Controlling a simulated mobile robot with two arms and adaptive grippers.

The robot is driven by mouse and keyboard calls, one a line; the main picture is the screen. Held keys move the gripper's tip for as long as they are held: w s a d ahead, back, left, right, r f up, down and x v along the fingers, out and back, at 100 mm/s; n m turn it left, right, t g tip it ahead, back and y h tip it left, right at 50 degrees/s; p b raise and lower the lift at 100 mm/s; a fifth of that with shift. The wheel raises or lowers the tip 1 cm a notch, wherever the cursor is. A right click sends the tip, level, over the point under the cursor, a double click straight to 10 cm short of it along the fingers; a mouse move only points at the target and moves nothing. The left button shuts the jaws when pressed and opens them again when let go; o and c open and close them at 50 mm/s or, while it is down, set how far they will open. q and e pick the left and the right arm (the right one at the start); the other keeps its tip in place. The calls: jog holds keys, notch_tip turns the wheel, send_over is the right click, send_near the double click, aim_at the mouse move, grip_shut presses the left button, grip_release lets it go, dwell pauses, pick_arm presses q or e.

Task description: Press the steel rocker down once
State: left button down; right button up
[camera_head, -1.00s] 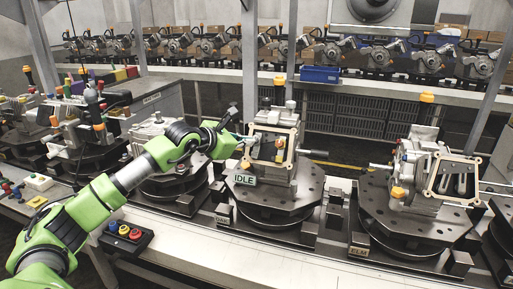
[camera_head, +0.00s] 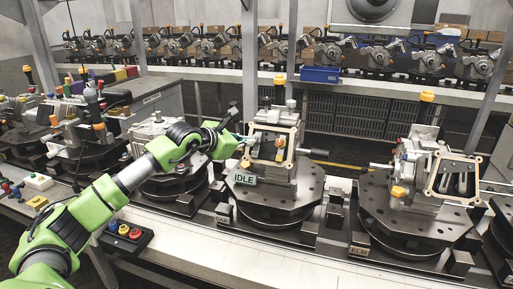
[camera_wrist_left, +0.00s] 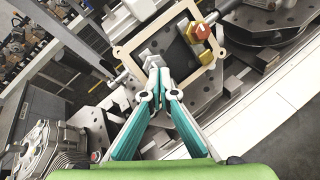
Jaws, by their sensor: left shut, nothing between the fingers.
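My left gripper (camera_head: 248,141) is at the left side of the tan square frame (camera_head: 293,141) on the middle fixture, which bears an IDLE sign (camera_head: 245,179). In the left wrist view the teal fingers (camera_wrist_left: 156,68) are together and empty, with their tips at the frame's (camera_wrist_left: 123,49) opening. A small grey metal piece (camera_wrist_left: 150,56), possibly the steel rocker, shows right at the fingertips. I cannot tell whether they touch it. The fingers hide part of it. My right gripper is not in view.
A gold and red knob (camera_wrist_left: 196,34) sits inside the frame. Another fixture (camera_head: 415,205) stands to the right, with an ELM label. A button box (camera_head: 125,234) lies on the front edge at left. A blue bin (camera_head: 320,74) is behind.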

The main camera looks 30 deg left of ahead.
pick_arm(q)
jog(key=shift+w+f+b, duration=0.1)
jog(key=shift+f+b, duration=0.35)
jog(key=shift+f, duration=0.15)
jog(key=s+r, duration=0.1)
jog(key=r, duration=0.2)
jog(key=s+r, duration=0.1)
jog(key=shift+s+d+r, duration=0.2)
jog(key=shift+s+d, duration=0.15)
dwell(0.3)
jog(key=v, duration=1.2)
